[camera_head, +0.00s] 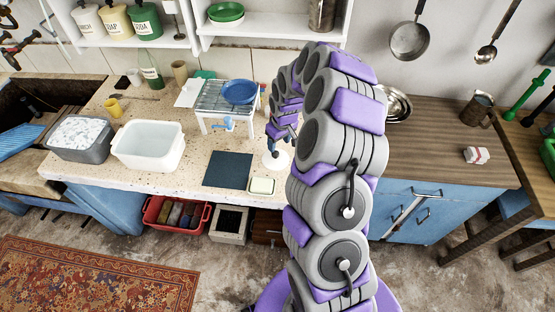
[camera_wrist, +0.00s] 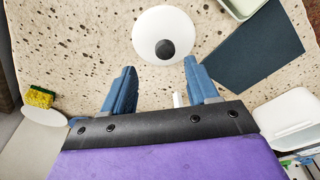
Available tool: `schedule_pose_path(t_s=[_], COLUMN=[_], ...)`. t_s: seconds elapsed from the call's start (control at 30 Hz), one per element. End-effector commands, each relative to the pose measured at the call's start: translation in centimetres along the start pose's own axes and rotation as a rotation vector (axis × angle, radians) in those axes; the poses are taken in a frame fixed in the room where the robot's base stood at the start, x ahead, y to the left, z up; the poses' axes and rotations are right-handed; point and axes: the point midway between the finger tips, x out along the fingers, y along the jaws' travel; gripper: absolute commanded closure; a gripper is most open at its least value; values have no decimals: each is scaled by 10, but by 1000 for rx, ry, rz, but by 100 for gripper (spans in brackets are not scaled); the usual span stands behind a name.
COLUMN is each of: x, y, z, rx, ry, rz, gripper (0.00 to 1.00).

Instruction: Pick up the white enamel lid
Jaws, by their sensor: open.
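The white enamel lid (camera_wrist: 150,22) is round with a black knob and lies flat on the speckled counter, at the top middle of the wrist view. In the head view it shows as a small white disc (camera_head: 280,161), partly covered by my gripper. My gripper (camera_wrist: 160,66) is open, with its two blue fingers spread apart and nothing between them. The lid's knob lies just beyond the fingertips, about centred on the gap. In the head view my gripper (camera_head: 277,146) is over the lid; whether it touches cannot be told.
A dark mat (camera_head: 228,170) and a soap dish (camera_head: 261,186) lie beside the lid. A white rack (camera_head: 204,117) holding a blue bowl (camera_head: 239,92) stands behind. A yellow-green sponge (camera_wrist: 40,97) is at the wrist view's left. White and grey tubs stand further left.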

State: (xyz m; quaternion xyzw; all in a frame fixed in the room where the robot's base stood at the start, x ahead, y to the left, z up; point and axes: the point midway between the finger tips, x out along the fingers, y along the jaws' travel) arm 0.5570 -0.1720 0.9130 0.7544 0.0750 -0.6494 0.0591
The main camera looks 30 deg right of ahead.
Motion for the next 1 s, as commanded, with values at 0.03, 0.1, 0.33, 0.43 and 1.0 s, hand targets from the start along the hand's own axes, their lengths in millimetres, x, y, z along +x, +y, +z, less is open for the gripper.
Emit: schedule_pose_path(t_s=[0.03,0.1,0.33,0.43,1.0], x=[10,17,31,46,70], y=[-1,-3,-2,1,0], z=[0,0,1,2,1], rx=[-1,-1,0,-1,-1], ry=[-2,-1,-1,-1,-1], rz=[0,3,1,-1,3], gripper=[41,41,41,41,55])
